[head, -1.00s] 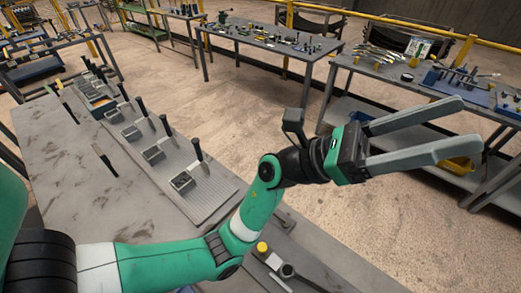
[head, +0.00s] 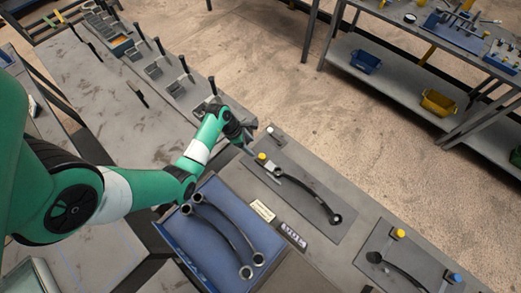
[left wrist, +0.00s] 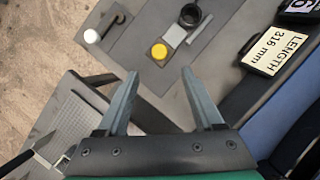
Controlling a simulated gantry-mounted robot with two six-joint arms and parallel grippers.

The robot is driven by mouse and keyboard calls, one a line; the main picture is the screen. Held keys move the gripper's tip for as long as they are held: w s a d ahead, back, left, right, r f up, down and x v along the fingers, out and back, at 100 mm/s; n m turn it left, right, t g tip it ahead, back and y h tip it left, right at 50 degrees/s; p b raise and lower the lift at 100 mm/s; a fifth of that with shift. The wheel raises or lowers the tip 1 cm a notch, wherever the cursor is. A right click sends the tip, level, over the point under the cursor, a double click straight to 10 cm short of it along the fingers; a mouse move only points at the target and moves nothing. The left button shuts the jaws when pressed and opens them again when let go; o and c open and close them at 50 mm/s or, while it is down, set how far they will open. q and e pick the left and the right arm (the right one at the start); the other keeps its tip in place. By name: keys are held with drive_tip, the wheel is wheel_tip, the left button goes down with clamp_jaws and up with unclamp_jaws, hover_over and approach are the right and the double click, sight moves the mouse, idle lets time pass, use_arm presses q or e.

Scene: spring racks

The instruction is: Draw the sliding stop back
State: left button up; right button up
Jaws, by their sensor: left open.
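The fixture plate (head: 318,183) lies on the grey bench and carries a long dark curved bar with a ring at its far right end. At its left end is a slim grey sliding piece with a yellow knob (head: 262,156), which I take for the sliding stop. My left gripper (head: 248,148) points down just left of this knob, partly hidden by its own wrist. In the left wrist view the open, empty fingers (left wrist: 160,74) straddle the line to the yellow knob (left wrist: 160,51), which shows just beyond the tips. Contact cannot be told. My right gripper is out of view.
A white-tipped lever (left wrist: 91,35) stands close by. A blue tray (head: 183,244) holds dark ringed bars. A length label (left wrist: 270,50) is near the fixture. Another fixture with a yellow knob (head: 398,234) lies at right. A rack (head: 165,75) with several upright handles is behind.

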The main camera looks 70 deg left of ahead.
sight(262, 156)
use_arm(q)
drive_tip(key=b+x, duration=0.3)
drive_tip(key=x, duration=0.7)
drive_tip(key=shift+w+d+f+b, duration=0.1)
drive_tip(key=shift+w+f+b, duration=0.1)
drive_tip(key=shift+b, duration=0.15)
drive_tip(key=shift+r, duration=0.1)
clamp_jaws()
idle(0.6)
